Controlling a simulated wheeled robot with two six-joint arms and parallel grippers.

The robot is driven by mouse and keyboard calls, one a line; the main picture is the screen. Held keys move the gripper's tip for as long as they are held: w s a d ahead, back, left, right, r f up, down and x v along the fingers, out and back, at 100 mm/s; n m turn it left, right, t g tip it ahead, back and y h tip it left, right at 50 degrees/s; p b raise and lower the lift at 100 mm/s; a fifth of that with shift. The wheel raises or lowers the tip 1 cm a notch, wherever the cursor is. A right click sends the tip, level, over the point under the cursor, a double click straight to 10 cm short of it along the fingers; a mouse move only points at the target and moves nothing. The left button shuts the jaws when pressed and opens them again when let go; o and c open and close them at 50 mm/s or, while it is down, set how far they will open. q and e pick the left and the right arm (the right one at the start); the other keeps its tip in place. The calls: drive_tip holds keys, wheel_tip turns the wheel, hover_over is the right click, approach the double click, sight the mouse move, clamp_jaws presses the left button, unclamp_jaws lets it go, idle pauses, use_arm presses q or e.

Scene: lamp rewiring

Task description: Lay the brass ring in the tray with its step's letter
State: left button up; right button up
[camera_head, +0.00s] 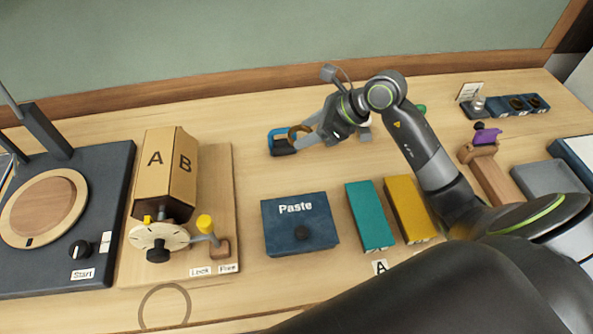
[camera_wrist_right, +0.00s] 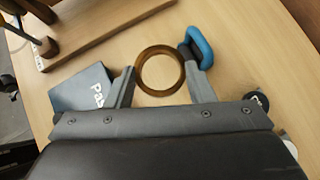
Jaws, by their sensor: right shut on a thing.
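The brass ring (camera_wrist_right: 140,72) sits between the fingertips of my right gripper (camera_wrist_right: 160,74) in the right wrist view, and the gripper is shut on it. In the head view the ring (camera_head: 294,131) shows as a small brown curve at the tip of my right gripper (camera_head: 303,134). A teal block-like tray (camera_head: 370,216) and a yellow one (camera_head: 410,209) lie in front of the arm. A card with the letter A (camera_head: 380,267) lies before the teal one; any card before the yellow one is mostly hidden by my arm. My left gripper is out of view.
A blue-handled tool (camera_head: 279,140) lies close beside the ring; it also shows in the wrist view (camera_wrist_right: 201,42). A blue Paste box (camera_head: 299,240) and a board with a lettered A/B box (camera_head: 165,172) stand to the left.

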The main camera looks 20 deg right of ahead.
drive_tip(key=f, duration=0.5)
drive_tip(key=w+f, duration=0.1)
drive_tip(key=f, duration=0.2)
drive_tip(key=shift+f, duration=0.35)
wheel_tip(320, 180, down, 4)
drive_tip(key=shift+r+p, duration=0.1)
drive_tip(key=shift+p, duration=0.55)
drive_tip(key=shift+f, duration=0.4)
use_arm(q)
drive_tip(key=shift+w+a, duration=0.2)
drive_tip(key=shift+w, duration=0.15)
use_arm(e)
drive_tip(key=shift+f, duration=0.15)
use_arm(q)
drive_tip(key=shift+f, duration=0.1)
use_arm(e)
drive_tip(key=o, duration=1.1)
drive_tip(key=shift+c, duration=0.2)
